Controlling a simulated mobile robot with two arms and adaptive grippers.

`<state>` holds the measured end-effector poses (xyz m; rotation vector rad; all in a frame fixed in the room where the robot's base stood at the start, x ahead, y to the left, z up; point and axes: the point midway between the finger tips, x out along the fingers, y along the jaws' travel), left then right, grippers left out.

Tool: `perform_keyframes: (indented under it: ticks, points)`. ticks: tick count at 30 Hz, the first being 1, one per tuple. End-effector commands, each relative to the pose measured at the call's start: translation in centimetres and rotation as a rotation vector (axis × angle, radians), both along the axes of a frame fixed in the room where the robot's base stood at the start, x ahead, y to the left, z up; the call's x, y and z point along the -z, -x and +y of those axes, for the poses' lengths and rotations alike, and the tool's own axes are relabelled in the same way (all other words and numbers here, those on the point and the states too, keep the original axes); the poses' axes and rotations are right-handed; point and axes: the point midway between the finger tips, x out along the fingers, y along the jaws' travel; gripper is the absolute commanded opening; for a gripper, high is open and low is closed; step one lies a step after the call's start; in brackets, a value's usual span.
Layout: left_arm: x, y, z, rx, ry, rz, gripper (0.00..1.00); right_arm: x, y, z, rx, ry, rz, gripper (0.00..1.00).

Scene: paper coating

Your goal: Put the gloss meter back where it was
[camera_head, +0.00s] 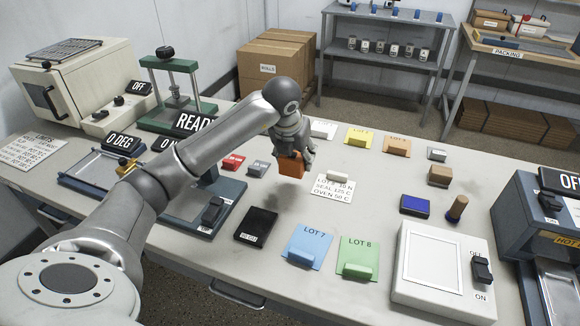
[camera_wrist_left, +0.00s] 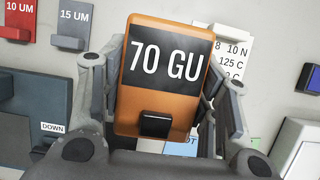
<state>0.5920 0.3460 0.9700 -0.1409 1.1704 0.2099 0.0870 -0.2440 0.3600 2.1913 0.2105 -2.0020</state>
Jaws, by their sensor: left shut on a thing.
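The gloss meter is an orange block (camera_head: 291,166) near the middle of the table in the head view. In the left wrist view the gloss meter (camera_wrist_left: 160,75) fills the centre, its dark display reading 70 GU. My left gripper (camera_head: 293,150) is shut on it, with fingers on both sides in the wrist view (camera_wrist_left: 163,100). I cannot tell exactly how high it is above the table. A black pad (camera_head: 256,226) with a small white label lies on the table in front of it. My right gripper is not in view.
Red (camera_head: 233,162) and grey (camera_head: 259,168) blocks lie left of the meter, a white lot card (camera_head: 336,189) to its right. Blue LOT 7 (camera_head: 307,246) and green LOT 8 (camera_head: 357,258) cards lie in front. A white light panel (camera_head: 432,267) stands front right.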

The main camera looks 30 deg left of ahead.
Motion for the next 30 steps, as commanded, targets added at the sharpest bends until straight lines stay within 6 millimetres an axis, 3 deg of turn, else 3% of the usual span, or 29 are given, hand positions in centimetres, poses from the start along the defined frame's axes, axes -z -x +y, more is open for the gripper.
perform_keyframes:
  ticks: [6, 11, 18, 30]
  points:
    - [3.3, -1.5, 2.1, 0.001, 0.001, 0.003, 0.17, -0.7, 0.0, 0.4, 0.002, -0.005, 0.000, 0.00]
    - [4.2, -1.9, 2.7, 0.002, 0.002, 0.002, 0.17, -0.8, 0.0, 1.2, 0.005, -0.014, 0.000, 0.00]
    - [7.3, -2.2, 3.1, 0.004, 0.002, 0.004, 0.17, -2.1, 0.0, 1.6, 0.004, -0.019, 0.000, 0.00]
    - [8.3, -2.3, 3.1, 0.003, 0.000, 0.001, 0.17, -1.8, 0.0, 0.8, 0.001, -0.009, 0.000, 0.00]
